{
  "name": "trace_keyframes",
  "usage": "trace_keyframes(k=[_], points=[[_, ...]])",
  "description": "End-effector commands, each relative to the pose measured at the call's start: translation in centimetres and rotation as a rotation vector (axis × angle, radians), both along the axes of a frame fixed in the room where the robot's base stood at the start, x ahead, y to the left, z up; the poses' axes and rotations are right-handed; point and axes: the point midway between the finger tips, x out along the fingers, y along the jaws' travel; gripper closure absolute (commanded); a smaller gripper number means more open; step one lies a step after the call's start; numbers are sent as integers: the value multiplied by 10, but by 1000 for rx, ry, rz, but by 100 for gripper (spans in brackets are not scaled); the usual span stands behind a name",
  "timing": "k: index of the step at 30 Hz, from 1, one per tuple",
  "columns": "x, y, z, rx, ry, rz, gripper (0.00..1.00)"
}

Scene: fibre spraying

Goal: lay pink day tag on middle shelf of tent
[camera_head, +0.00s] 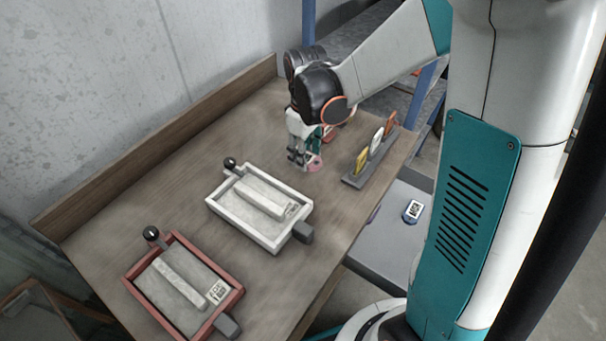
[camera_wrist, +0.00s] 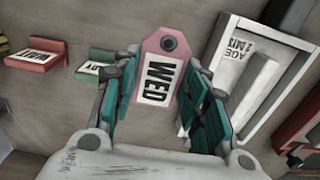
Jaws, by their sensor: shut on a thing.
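My gripper (camera_head: 305,160) reaches down over the wooden table in the head view. It is shut on the pink day tag (camera_wrist: 158,68), which reads WED in the wrist view and has a round hole at its top end. The tag sits between the two teal fingers (camera_wrist: 160,105). In the head view only a small pink part of the tag (camera_head: 315,164) shows below the fingers. I cannot make out a tent or its middle shelf in either view.
A grey rack (camera_head: 354,182) with several coloured tags stands right of my gripper. A white tray (camera_head: 218,210) and a red tray (camera_head: 140,291) lie nearer on the table (camera_head: 120,215). Red (camera_wrist: 38,58) and green (camera_wrist: 100,66) pieces show in the wrist view. A wall borders the table's left.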

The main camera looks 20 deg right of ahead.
Motion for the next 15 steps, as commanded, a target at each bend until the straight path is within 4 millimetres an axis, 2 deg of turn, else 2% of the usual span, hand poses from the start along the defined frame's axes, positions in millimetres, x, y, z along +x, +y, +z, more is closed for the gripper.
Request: trace_keyframes(k=[1, 3, 11, 15], points=[[0, 0, -13, 0, 0, 0, 78], [0, 0, -22, 0, 0, -1, 78], [0, 0, -38, 0, 0, -1, 78], [1, 0, -58, 0, 0, -1, 78]])
